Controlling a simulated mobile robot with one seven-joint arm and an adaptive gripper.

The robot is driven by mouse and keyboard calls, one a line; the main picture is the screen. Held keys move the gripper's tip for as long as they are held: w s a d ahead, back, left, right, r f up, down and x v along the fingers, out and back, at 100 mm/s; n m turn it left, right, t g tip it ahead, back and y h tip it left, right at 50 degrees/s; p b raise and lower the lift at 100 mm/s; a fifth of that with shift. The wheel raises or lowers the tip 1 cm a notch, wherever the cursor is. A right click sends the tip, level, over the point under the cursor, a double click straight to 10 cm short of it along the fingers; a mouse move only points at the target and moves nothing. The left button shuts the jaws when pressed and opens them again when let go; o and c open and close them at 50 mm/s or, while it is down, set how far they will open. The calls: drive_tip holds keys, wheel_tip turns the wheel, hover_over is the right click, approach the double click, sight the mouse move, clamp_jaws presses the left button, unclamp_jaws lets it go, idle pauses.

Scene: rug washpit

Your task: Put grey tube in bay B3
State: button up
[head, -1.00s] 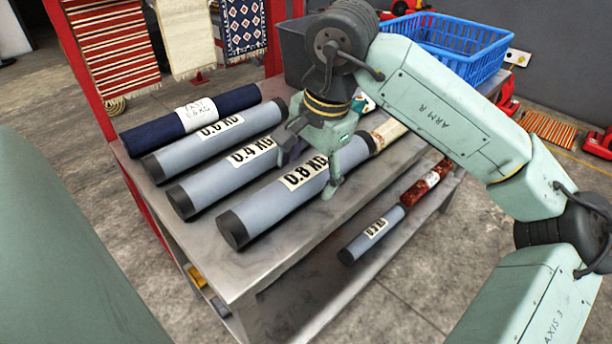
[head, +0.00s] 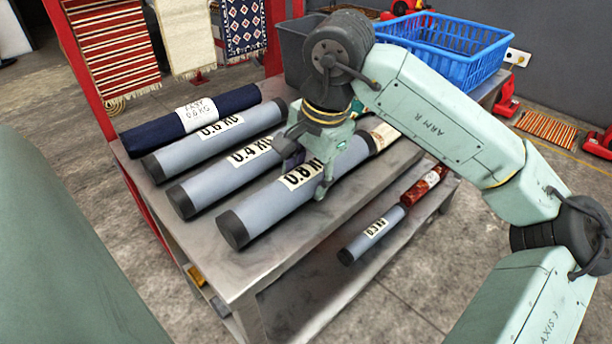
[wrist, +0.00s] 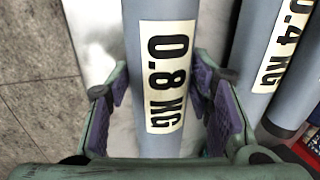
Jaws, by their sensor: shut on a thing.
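A grey tube with black ends labelled 0.8 KG (head: 265,212) lies at the front of the metal table (head: 225,268). My gripper (head: 308,178) is above it with its fingers down on both sides, shut on it near the label. In the wrist view, the purple pads of my gripper (wrist: 162,100) flank the 0.8 KG tube (wrist: 158,50). Similar grey tubes labelled 0.4 KG (head: 215,190) and 0.6 KG (head: 180,157) lie behind it. A smaller grey tube labelled 0.3 KG (head: 362,240) lies on the lower shelf. No bay marked B3 shows.
A dark blue roll (head: 160,132) with a white label lies behind the grey tubes. A blue crate (head: 455,50) and a dark bin (head: 295,55) stand at the back. A red rack post (head: 85,75) with hanging rugs stands at the left. Concrete floor (head: 395,310) is clear at front right.

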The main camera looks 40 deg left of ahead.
clamp_jaws()
drive_tip(key=shift+r, duration=0.1)
idle(0.4)
